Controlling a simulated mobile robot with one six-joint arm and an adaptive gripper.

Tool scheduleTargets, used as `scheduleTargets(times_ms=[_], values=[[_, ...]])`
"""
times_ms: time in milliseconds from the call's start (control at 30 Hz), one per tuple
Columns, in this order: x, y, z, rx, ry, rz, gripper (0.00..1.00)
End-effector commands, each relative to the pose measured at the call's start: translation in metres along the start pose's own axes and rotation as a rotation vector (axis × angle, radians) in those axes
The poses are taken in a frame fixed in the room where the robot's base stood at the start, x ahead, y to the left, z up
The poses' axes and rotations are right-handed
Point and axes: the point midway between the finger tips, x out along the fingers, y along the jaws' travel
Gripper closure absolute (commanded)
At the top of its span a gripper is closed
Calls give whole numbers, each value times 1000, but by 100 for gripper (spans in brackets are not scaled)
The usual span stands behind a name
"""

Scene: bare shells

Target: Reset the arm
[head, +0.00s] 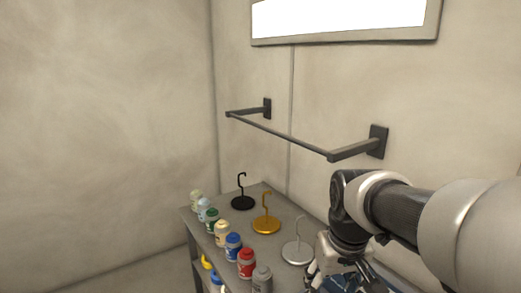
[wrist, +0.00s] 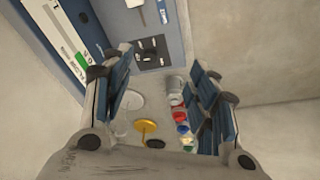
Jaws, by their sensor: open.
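My arm reaches in from the right in the head view, and my gripper (head: 342,274) is low at the bottom edge, right of the silver hook stand, partly cut off. In the wrist view my gripper (wrist: 160,98) has its two blue-padded fingers spread wide apart. Nothing is held between them. Beyond the gap, the silver stand (wrist: 129,100), the gold stand (wrist: 146,127) and several bottles (wrist: 178,101) show further off.
A grey table (head: 222,262) carries a black hook stand (head: 242,203), a gold one (head: 266,227), a silver one (head: 297,253) and a row of several bottles (head: 233,246). A dark wall rail (head: 280,137) juts out above. Open space lies left of the table.

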Motion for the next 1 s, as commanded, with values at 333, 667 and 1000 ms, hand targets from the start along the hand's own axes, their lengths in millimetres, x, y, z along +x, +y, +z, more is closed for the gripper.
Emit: scheduleTargets(times_ms=[333,667,1000], values=[[-31,-12,108,66,131,11,46],[-21,-18,170,107,207,13,46],[-20,-19,174,111,213,13,46]])
